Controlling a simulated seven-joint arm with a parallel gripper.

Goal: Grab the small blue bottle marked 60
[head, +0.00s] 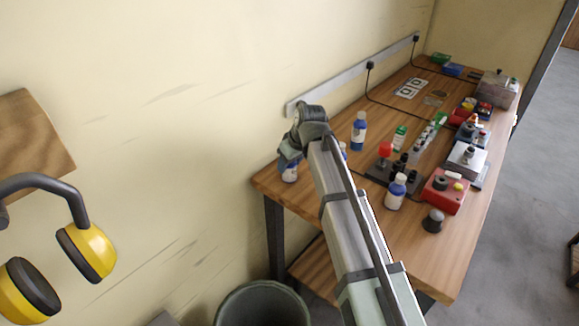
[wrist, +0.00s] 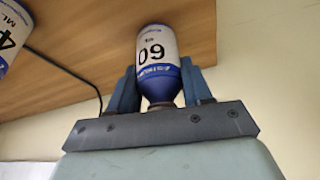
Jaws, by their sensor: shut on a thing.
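The small bottle marked 60 (wrist: 155,45) has a white label with dark figures and blue bands. It sits between the two blue-grey fingers of my gripper (wrist: 159,88) in the wrist view, and the gripper is shut on it. In the head view my gripper (head: 290,158) is at the near left corner of the table, with the bottle (head: 290,174) showing just under it, partly hidden. I cannot tell whether the bottle's base touches the table.
Another bottle (wrist: 8,38) with a 4 on its label shows at left in the wrist view. On the wooden table (head: 300,197) stand a blue bottle (head: 359,131), a white-labelled bottle (head: 396,192), a red box (head: 444,192) and several small devices. A bin (head: 262,300) stands below.

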